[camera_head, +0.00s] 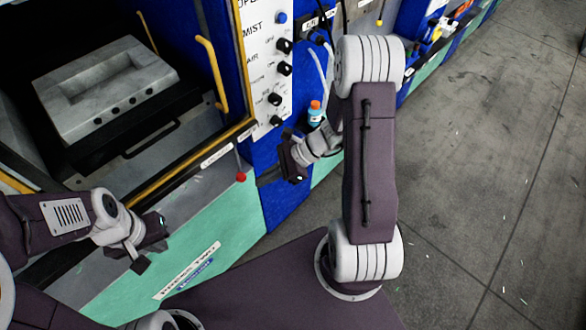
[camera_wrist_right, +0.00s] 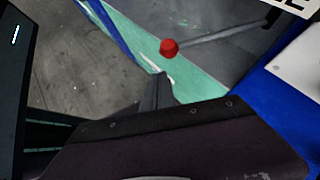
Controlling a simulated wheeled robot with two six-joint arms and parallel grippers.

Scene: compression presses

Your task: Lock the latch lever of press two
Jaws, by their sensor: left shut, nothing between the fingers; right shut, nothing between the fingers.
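The latch lever is a thin grey rod ending in a red knob (camera_head: 240,177). It hangs downward from the front edge of the press, above the green panel marked PRESS TWO (camera_head: 187,270). In the right wrist view the red knob (camera_wrist_right: 169,47) is ahead of the dark fingertips (camera_wrist_right: 155,92), with its rod running off to the right. My right gripper (camera_head: 290,172) is shut and empty, to the right of the knob and apart from it. My left gripper (camera_head: 148,250) is shut and empty, low in front of the green panel, left of and below the knob.
The press's open bay holds a grey mould block (camera_head: 105,88). A yellow handle (camera_head: 213,72) stands beside a white control panel (camera_head: 265,65) with several black knobs. A blue and orange bottle (camera_head: 314,115) is behind my right wrist. Grey floor (camera_head: 480,180) at the right is clear.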

